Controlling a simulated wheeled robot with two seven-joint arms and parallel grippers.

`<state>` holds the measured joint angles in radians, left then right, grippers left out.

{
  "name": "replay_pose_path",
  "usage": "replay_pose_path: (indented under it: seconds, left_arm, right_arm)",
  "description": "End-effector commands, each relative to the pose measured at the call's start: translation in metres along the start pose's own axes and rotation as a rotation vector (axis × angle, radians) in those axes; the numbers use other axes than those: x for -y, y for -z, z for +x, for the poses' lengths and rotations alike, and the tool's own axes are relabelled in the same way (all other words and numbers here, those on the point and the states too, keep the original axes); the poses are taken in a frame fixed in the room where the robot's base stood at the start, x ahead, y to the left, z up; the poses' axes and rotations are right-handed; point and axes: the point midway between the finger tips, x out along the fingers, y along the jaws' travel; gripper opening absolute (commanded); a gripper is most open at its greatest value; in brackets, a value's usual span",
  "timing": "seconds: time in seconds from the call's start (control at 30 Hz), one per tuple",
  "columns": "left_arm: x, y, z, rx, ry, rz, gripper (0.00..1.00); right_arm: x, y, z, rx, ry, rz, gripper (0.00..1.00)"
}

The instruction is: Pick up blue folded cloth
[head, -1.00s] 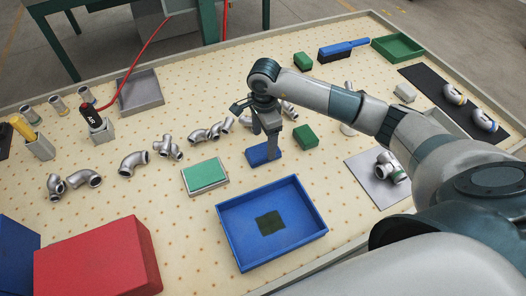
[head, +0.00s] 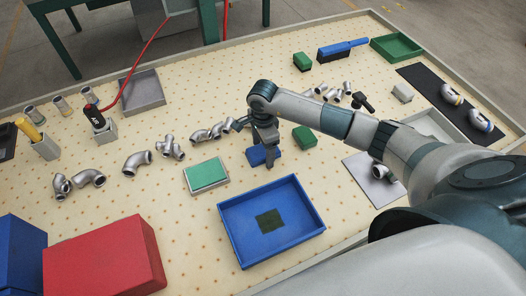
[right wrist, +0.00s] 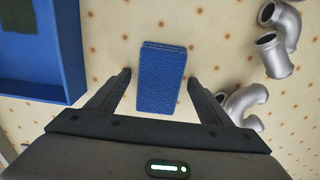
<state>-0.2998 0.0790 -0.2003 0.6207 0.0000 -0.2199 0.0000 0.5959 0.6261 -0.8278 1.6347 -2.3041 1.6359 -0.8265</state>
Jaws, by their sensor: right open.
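The blue folded cloth (head: 262,156) lies on the dotted table behind the blue tray, partly hidden by my right gripper in the head view. My right gripper (head: 266,146) is over the cloth with its fingers pointing down. In the right wrist view the cloth (right wrist: 162,75) lies between the two spread fingers of the gripper (right wrist: 161,82), with a gap on each side. The gripper is open and holds nothing. My left gripper is not in view.
A blue tray (head: 226,222) stands in front of the cloth. A green pad in a tray (head: 206,174) is to the left, a green block (head: 303,137) to the right. Metal elbows (right wrist: 279,52) lie near the gripper. A red box (head: 103,256) is front left.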

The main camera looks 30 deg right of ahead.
Motion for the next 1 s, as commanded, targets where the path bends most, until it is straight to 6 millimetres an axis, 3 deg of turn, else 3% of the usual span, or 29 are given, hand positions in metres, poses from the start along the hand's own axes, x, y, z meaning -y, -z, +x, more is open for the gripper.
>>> replay_pose_path:
  seconds: [0.27, 0.4, 0.47, 0.8, 1.0]
  left_arm:
    - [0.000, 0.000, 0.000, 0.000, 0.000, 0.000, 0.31]
    - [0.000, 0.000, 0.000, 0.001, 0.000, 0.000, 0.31]
    - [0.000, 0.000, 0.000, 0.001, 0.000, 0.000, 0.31]
    - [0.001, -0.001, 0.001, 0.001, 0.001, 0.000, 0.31]
    - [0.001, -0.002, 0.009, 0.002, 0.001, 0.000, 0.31]
  right_arm:
    - [0.000, 0.000, 0.000, 0.000, 0.000, 0.000, 0.73]
    - [0.000, 0.000, 0.000, 0.000, 0.000, 0.000, 0.40]
    - [0.000, 0.000, 0.000, 0.000, 0.000, 0.000, 0.29]
    - [0.000, 0.000, -0.002, 0.000, 0.001, 0.000, 0.29]
    - [0.001, 0.000, -0.013, 0.001, 0.003, -0.001, 0.29]
